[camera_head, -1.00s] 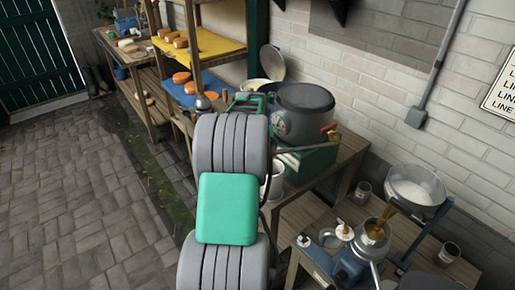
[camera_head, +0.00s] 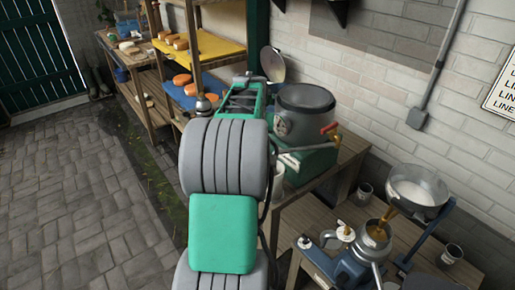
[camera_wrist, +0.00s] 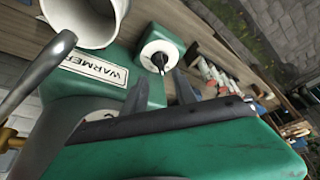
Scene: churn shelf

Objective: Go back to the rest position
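In the wrist view the two dark fingers of my gripper (camera_wrist: 160,92) stand apart with a gap between them and nothing held. Beyond them is the green warmer (camera_wrist: 75,100) with a white WARMER label and a round dial with a black tip. In the head view my grey ribbed arm with its green block fills the middle and hides the fingertips. The warmer (camera_head: 308,162) stands on the wooden bench to the right of the arm, with a large grey pot (camera_head: 304,112) on it.
A white vessel (camera_wrist: 85,20) stands close to the warmer in the wrist view. A lower bench holds a blue machine (camera_head: 352,268) and a metal bowl (camera_head: 418,188). Shelves with orange rounds (camera_head: 183,79) stand behind on the left. The paved floor (camera_head: 75,200) at left is clear.

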